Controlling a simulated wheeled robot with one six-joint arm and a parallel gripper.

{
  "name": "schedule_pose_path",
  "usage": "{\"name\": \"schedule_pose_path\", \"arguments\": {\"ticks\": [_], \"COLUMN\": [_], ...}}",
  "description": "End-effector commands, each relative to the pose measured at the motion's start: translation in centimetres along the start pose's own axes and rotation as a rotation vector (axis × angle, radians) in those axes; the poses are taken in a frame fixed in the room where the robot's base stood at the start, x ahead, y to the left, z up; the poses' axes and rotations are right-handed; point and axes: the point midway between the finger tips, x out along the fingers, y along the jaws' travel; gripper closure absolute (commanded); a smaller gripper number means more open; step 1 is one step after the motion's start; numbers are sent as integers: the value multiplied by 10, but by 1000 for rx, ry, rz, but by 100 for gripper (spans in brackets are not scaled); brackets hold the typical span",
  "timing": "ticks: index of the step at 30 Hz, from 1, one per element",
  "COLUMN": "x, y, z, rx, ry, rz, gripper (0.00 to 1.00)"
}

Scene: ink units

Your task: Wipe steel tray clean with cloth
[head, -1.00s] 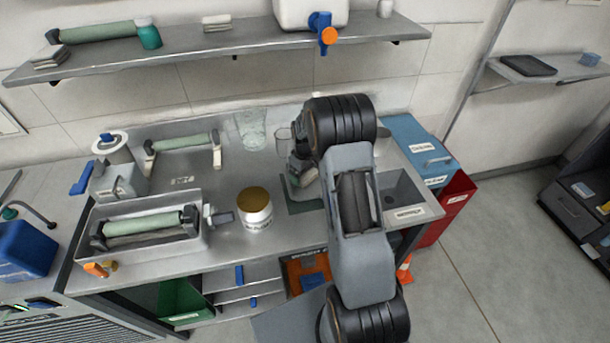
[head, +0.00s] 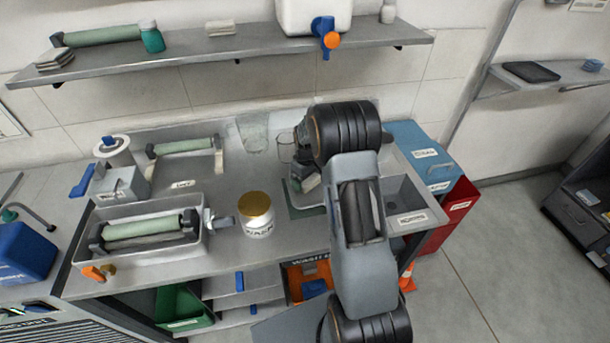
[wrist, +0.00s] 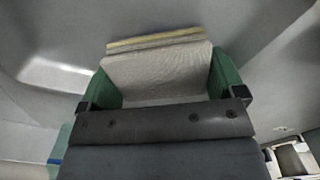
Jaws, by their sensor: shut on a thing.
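My gripper (wrist: 163,84) is shut on a pale grey cloth (wrist: 155,74); its two green fingers show on either side of the cloth in the wrist view. A yellowish edge shows along the cloth's far end. A smooth grey metal surface lies beyond and around it; I cannot tell whether the cloth touches it. In the head view my gripper (head: 306,184) is low over a dark green patch on the counter, partly hidden by my arm. Which surface is the steel tray is unclear; a grey metal tray (head: 150,262) with a green roller stands at the left.
A white jar with a golden lid (head: 256,212) stands left of my gripper. Clear glass vessels (head: 253,134) stand behind it. A sink (head: 405,197) lies to the right. A shelf (head: 250,43) with a spigoted container runs along the wall above.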

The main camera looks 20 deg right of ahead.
Motion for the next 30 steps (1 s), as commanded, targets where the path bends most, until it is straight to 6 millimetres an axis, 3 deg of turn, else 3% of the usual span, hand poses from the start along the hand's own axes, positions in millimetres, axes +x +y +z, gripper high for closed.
{"name": "schedule_pose_path", "arguments": {"ticks": [17, 30], "x": [5, -37], "y": [-6, -5], "z": [10, 7], "rx": [-5, -2], "ry": [-17, -8], "rz": [-9, -4], "gripper": [34, 34]}}
